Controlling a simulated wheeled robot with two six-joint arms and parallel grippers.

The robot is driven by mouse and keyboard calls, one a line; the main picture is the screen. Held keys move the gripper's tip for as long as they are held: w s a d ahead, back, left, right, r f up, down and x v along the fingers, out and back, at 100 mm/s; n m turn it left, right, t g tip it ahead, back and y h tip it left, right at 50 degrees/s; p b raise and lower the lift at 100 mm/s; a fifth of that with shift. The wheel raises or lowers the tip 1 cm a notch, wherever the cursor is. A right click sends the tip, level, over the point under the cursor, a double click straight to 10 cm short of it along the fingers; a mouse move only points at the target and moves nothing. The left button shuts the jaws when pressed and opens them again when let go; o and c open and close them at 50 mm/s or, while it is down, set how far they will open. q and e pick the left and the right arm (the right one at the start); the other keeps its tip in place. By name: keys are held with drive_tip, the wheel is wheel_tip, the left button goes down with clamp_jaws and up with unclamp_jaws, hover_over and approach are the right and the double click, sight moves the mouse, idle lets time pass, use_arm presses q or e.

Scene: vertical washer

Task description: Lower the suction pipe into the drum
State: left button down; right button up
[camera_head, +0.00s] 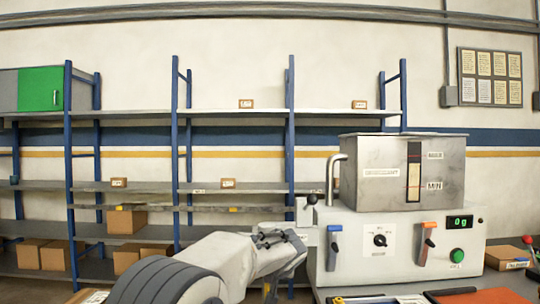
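A bent metal pipe (333,178), which looks like the suction pipe, rises at the left side of a steel tank (380,185). Its bend is at the top, and its lower part runs down behind the white machine's left end. The tank has a dark level strip with a MIN label. I cannot make out a separate drum. My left gripper (281,240) is at the machine's left end, below and left of the pipe. Its fingers are small and partly hidden by my arm, so I cannot tell whether they are open. My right gripper is not in view.
The white machine (460,238) has a black-knobbed lever (312,199), blue and orange handles, a dial, a green button and a display reading 0 g. Blue-post shelves (235,113) with cardboard boxes stand behind. A bench with tools and a box (506,257) lies at lower right.

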use_arm(q)
drive_tip(key=shift+f, duration=0.2)
drive_tip(key=w+r+p+v, duration=0.2)
drive_tip(key=v, duration=1.1)
drive_tip(key=shift+d, duration=0.25)
drive_tip(key=shift+r, duration=0.1)
drive_tip(key=s+a+f+m+g+h, duration=0.1)
drive_tip(key=s+a+f+m+g, duration=0.15)
drive_tip(key=s+f, duration=0.7)
drive_tip(key=s+a+f+m+g+h, duration=0.1)
drive_tip(key=s+a+f+m+g, duration=0.2)
drive_tip(key=s, duration=1.4)
drive_tip(key=s+a+f+m+g+h, duration=0.15)
drive_tip(key=s+f+g, duration=0.4)
drive_tip(key=s, duration=0.75)
wheel_tip(320, 180, up, 14)
drive_tip(key=t+p, duration=0.1)
drive_tip(key=p, duration=1.5)
drive_tip(key=shift+a+n+t+y, duration=0.3)
drive_tip(key=shift+a+y, duration=0.15)
drive_tip(key=shift+w+r, duration=0.1)
